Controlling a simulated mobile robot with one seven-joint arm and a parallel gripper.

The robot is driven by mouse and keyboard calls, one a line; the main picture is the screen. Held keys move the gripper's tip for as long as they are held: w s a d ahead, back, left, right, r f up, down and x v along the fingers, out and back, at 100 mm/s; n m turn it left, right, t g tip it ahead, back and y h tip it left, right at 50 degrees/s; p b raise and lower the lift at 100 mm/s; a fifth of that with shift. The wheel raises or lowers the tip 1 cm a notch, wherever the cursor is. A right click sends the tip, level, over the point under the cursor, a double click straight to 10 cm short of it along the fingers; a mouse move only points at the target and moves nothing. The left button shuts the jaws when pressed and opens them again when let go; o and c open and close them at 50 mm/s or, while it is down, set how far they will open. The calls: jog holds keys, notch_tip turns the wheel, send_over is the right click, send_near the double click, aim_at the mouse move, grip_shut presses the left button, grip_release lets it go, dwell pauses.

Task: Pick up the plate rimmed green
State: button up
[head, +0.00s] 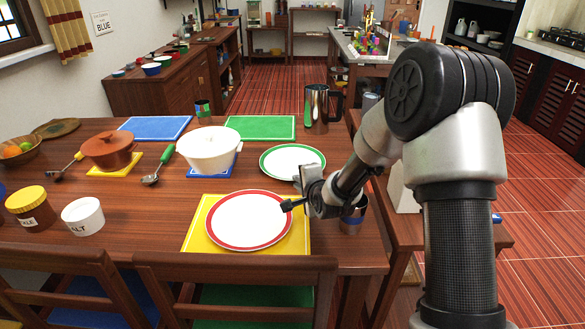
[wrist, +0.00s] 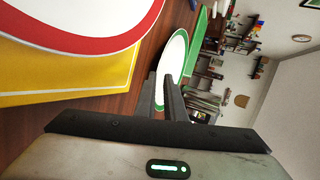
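The green-rimmed plate (head: 292,161) is white and lies flat on the wooden table, right of the white pot. In the wrist view the green-rimmed plate (wrist: 176,52) shows beyond my fingers, partly hidden by them. My gripper (head: 288,205) is over the right part of the red-rimmed plate, nearer the chairs than the green-rimmed plate.
The red-rimmed plate (head: 248,220) lies on a yellow mat (head: 196,240). A white pot (head: 209,150) stands left of the green-rimmed plate. A metal mug (head: 318,106) stands behind it, near a green mat (head: 260,127). A metal cup (head: 353,217) stands by the table's right edge.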

aim_at(293, 188)
jog(key=b+x, duration=0.2)
jog(key=x, duration=0.4)
jog(key=shift+a+f, duration=0.1)
jog(key=shift+f, duration=0.05)
jog(key=shift+c, duration=0.5)
jog(key=shift+w, duration=0.1)
grip_shut()
